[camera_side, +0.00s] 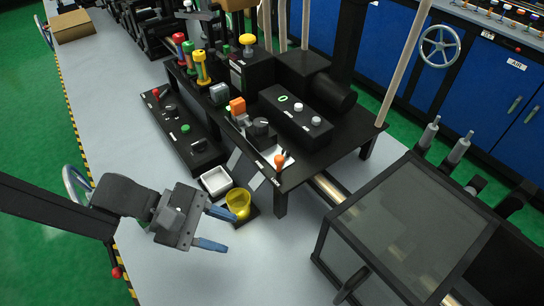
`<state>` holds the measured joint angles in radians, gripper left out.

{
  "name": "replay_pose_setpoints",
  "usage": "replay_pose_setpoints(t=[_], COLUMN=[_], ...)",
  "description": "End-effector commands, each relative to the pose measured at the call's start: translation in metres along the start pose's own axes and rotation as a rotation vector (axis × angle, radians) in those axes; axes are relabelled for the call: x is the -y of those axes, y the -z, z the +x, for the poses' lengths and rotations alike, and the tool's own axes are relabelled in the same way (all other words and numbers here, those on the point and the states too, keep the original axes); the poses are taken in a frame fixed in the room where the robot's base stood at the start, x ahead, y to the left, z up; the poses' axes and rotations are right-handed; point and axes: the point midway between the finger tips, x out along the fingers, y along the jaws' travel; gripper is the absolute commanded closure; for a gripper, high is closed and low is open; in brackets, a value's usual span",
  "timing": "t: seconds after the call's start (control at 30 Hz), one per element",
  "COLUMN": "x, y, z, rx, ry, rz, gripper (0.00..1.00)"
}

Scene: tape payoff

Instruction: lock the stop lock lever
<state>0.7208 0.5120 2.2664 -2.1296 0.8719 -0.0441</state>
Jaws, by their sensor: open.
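A short lever with an orange ball knob (279,160) stands on a white plate at the front corner of the raised black table. The labels are too small to read, so I cannot tell for certain which is the stop lock lever. My gripper (217,230) is at the lower left, below and left of the orange-knobbed lever. Its two blue fingers are open and apart, with nothing between them. It touches neither lever.
The black table (345,140) carries a box with buttons (296,112) and several coloured knobs. A dark framed glass cover (410,225) is at the right. The grey bench below my gripper is clear.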

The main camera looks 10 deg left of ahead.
Motion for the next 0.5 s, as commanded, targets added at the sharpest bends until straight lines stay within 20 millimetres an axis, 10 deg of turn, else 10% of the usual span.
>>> replay_pose_setpoints(t=[0.23,0.5], x=[0.030,-0.005], y=[0.024,0.026], z=[-0.007,-0.033], rx=[-0.370,-0.732], ry=[0.288,0.363], rz=[0.563,1.306], gripper=[0.56,0.56])
